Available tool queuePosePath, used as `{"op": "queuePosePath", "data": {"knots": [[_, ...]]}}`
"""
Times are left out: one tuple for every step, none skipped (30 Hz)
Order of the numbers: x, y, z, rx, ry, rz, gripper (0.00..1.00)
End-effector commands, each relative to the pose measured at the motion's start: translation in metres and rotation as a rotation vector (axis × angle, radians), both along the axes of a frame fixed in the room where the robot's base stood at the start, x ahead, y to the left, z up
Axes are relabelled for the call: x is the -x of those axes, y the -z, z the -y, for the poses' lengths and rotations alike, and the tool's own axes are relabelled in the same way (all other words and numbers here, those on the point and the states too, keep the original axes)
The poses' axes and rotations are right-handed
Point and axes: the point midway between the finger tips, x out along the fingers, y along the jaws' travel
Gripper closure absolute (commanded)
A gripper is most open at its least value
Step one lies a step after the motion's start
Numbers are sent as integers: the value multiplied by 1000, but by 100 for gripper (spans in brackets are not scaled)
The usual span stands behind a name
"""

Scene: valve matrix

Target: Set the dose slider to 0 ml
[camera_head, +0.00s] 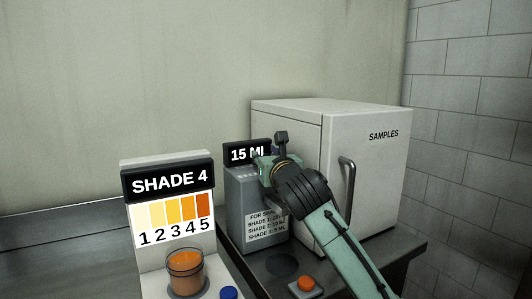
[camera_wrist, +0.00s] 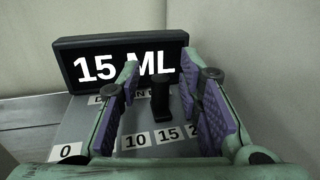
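The dose dispenser is a grey box (camera_head: 240,196) whose black display (camera_head: 247,153) reads 15 ML. The display (camera_wrist: 120,62) also fills the upper part of the wrist view. The dose slider's black knob (camera_wrist: 162,98) stands upright above the 15 label (camera_wrist: 168,135). The 0 label (camera_wrist: 66,152) is at the far left of the scale. The 10 label shows, and the label between 0 and 10 is hidden by my left finger. My gripper (camera_wrist: 161,90) is open, with one purple-padded finger on each side of the knob and gaps between. In the head view my gripper hides the knob.
A white SAMPLES cabinet (camera_head: 290,135) with a dark handle stands behind and right of the dispenser. At the left front is a SHADE 4 unit (camera_head: 148,255) with a cup of orange liquid (camera_head: 185,265). A blue button (camera_head: 228,292) and an orange button (camera_head: 306,284) are in front.

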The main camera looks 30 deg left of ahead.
Motion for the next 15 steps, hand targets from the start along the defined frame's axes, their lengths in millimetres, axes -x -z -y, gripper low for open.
{"op": "queuePosePath", "data": {"knots": [[-1,0,-1,0,0,0,67],[-1,0,-1,0,0,0,67],[-1,0,-2,1,0,1,67],[-1,0,-2,1,0,1,67],[-1,0,-1,1,0,1,67],[-1,0,-1,1,0,1,67],[-1,0,-1,1,0,1,67],[-1,0,-1,1,0,1,67],[-1,0,-1,-1,0,1,69],[-1,0,-1,-1,0,1,71],[-1,0,-1,-1,0,1,73],[-1,0,-1,-1,0,1,76],[-1,0,-1,-1,0,1,78],[-1,0,-1,-1,0,1,80],[-1,0,-1,-1,0,1,83]]}}
